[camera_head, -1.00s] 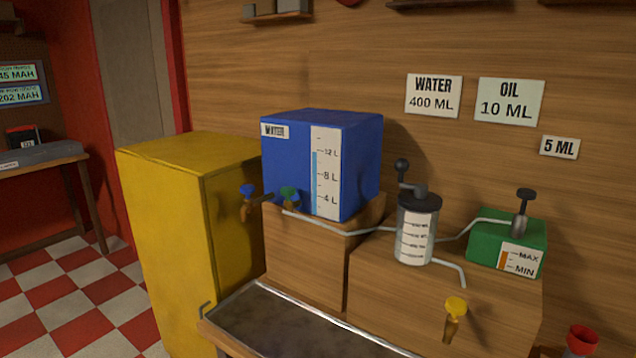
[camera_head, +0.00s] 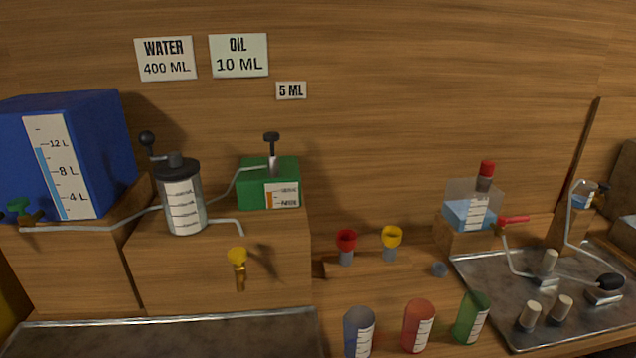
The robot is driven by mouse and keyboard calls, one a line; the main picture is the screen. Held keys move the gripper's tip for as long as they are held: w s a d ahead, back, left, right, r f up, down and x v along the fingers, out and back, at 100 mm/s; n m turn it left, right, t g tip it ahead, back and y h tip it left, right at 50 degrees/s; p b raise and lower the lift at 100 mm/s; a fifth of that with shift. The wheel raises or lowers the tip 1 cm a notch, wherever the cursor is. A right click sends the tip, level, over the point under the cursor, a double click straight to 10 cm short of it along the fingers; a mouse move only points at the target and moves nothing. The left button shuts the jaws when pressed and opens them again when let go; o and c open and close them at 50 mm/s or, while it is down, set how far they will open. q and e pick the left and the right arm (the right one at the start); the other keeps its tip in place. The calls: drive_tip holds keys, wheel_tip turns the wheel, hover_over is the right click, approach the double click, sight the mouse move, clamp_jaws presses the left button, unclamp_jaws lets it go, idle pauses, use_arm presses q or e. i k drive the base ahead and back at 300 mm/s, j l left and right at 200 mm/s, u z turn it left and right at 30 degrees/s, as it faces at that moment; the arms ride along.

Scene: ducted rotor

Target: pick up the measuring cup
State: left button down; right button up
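Several cups with white graduated scales stand in a row at the bottom of the head view: a grey-blue cup (camera_head: 358,333), a red cup (camera_head: 418,326) and a green cup (camera_head: 471,317). The lower part of the grey-blue cup is cut off by the frame edge. A clear cylinder with a graduated scale and dark lid (camera_head: 183,200) stands on the wooden block at left. I cannot tell from the view which one the task calls the measuring cup. Neither of my grippers is in view.
A blue water tank (camera_head: 95,150) and green oil box (camera_head: 268,183) stand at left. Red (camera_head: 346,243) and yellow (camera_head: 391,238) funnels sit behind the cups. At right, a metal tray (camera_head: 590,320) holds pegs and piping beside a clear container (camera_head: 470,208).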

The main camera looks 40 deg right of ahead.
sight(419, 315)
drive_tip(key=z, duration=2)
